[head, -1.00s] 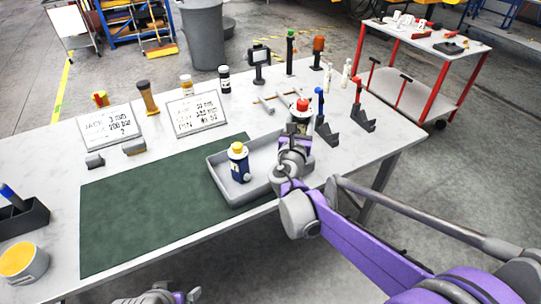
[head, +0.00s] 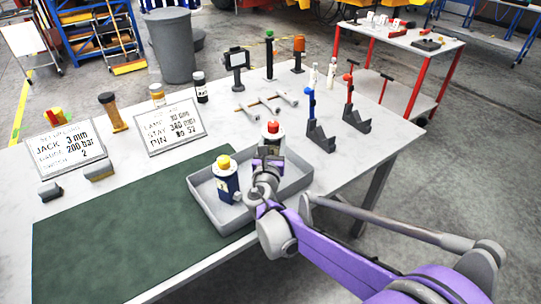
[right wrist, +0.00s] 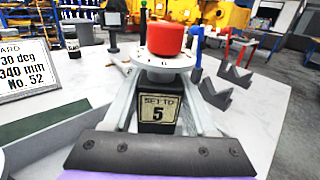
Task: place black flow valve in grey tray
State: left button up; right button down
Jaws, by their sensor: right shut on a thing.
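The black flow valve has a red knob, a pale round dial and a black body (right wrist: 157,116) labelled "SET TO 5". My right gripper (right wrist: 160,100) is shut on it, with one finger on each side of the body. In the head view the valve's red knob (head: 273,127) shows upright over the far right part of the grey tray (head: 296,184). Its underside is hidden behind my gripper (head: 268,158), so I cannot tell whether it touches the tray. A dark blue valve with a yellow knob (head: 227,182) stands in the tray's left part. My left gripper is out of view.
The tray stands at the near edge of the table, partly beside a green mat (head: 120,235). Behind it are two signs (head: 170,127), several rods (head: 258,108) and black V-shaped stands (head: 320,137). A red-framed cart (head: 410,75) stands apart at the back right.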

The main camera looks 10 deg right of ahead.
aim_at(273, 152)
jog(key=shift+f+b, duration=0.3)
jog(key=shift+f, duration=1.6)
jog(key=shift+f, duration=0.1)
jog(key=shift+c, duration=1)
grip_release()
